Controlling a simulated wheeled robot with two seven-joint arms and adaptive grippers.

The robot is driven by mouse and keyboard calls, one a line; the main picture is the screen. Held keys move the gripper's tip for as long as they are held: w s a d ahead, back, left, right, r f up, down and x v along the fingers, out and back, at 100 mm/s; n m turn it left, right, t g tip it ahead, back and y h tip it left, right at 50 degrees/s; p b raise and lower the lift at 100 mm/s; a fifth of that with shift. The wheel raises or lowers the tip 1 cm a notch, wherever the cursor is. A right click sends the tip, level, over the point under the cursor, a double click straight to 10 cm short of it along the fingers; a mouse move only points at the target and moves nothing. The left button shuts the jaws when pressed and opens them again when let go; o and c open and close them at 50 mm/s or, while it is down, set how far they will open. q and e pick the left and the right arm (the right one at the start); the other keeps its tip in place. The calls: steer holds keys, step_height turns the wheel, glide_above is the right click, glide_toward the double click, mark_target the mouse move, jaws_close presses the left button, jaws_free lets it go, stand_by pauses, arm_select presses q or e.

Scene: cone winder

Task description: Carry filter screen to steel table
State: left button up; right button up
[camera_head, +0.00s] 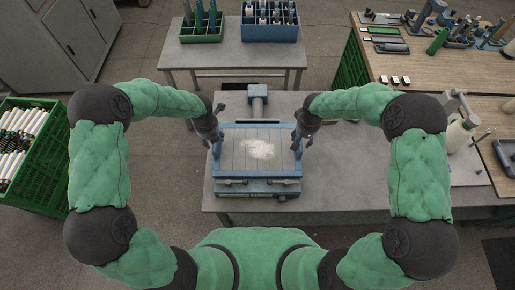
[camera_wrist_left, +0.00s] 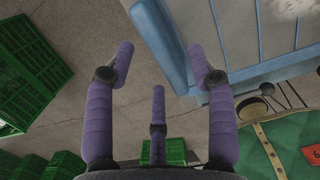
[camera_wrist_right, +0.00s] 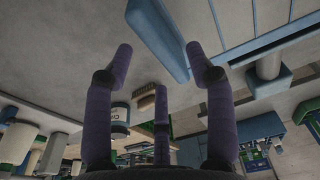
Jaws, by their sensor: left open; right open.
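The filter screen (camera_head: 236,160) is a grey panel in a blue frame with a pale clump of fluff on it. In the left wrist view, a blue side bar (camera_wrist_left: 158,35) shows by the open fingers (camera_wrist_left: 160,60). My right gripper (camera_head: 302,141) is open at the right side. In the right wrist view, a blue bar (camera_wrist_right: 155,35) ends between the fingertips (camera_wrist_right: 158,60). Contact cannot be told.
Another grey table (camera_head: 235,57) stands behind, holding a green crate (camera_head: 202,38) and a blue crate (camera_head: 270,33). A green crate (camera_head: 42,190) of white tubes stands at the left. A wooden bench (camera_head: 425,70) with tools is at the right.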

arm_select(q)
steer(key=shift+w+f, duration=0.2)
steer(key=shift+f, duration=1.35)
steer(key=shift+w+f, duration=0.2)
steer(key=shift+f, duration=1.35)
arm_select(e)
steer(key=shift+w+f, duration=0.2)
steer(key=shift+f, duration=1.35)
steer(key=shift+w+f, duration=0.2)
steer(key=shift+f, duration=1.35)
arm_select(q)
jaws_close()
arm_select(e)
jaws_close()
